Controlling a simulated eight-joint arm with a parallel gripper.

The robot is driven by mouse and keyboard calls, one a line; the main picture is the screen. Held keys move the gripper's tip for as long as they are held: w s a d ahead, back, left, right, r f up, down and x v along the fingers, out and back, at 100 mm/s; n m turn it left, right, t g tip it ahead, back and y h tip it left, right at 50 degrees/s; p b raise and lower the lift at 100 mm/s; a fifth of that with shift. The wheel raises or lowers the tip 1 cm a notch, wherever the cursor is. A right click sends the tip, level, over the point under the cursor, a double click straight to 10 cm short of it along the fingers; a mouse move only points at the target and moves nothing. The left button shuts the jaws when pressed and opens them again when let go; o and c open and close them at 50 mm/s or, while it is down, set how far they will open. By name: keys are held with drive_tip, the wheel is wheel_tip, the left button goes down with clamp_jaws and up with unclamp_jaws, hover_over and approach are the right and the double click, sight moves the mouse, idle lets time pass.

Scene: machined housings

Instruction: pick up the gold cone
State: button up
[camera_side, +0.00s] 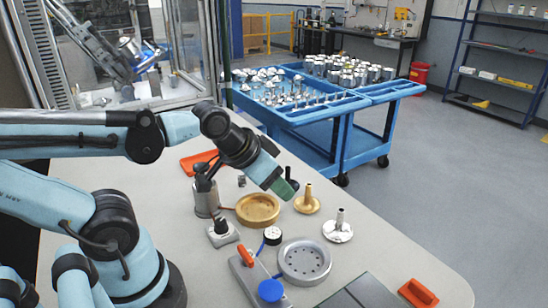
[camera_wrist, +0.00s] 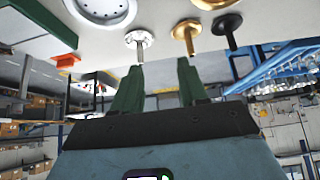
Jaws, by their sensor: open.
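The gold cone (camera_side: 307,201) stands upright on its wide round base on the light table, with a narrow neck on top. In the wrist view the gold cone (camera_wrist: 187,34) appears at the top, right of centre, above the right finger. My gripper (camera_side: 284,188) is tilted downward just left of the gold cone, apart from it. In the wrist view the two green fingers of my gripper (camera_wrist: 158,78) are spread with nothing between them. A silver cone (camera_side: 338,228) stands to the right and nearer; it also shows in the wrist view (camera_wrist: 139,42).
A dark cone (camera_wrist: 228,28) stands beside the gold one in the wrist view. A gold dish (camera_side: 258,209), a silver perforated dish (camera_side: 304,261) and a dial gauge (camera_side: 272,236) are nearby. An orange piece (camera_side: 418,293) lies at the front right. Blue carts (camera_side: 300,118) stand beyond the table.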

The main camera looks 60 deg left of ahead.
drive_tip(key=shift+o, duration=0.3)
drive_tip(key=shift+w, duration=0.1)
drive_tip(key=n+g+y, duration=0.5)
drive_tip(key=n+y, duration=0.7)
drive_tip(key=n, duration=0.4)
approach(309, 186)
drive_tip(key=x, duration=1)
drive_tip(key=shift+w+a+f, duration=0.15)
drive_tip(key=shift+w+a, duration=0.05)
drive_tip(key=shift+a, duration=0.1)
drive_tip(key=shift+c, duration=0.4)
clamp_jaws()
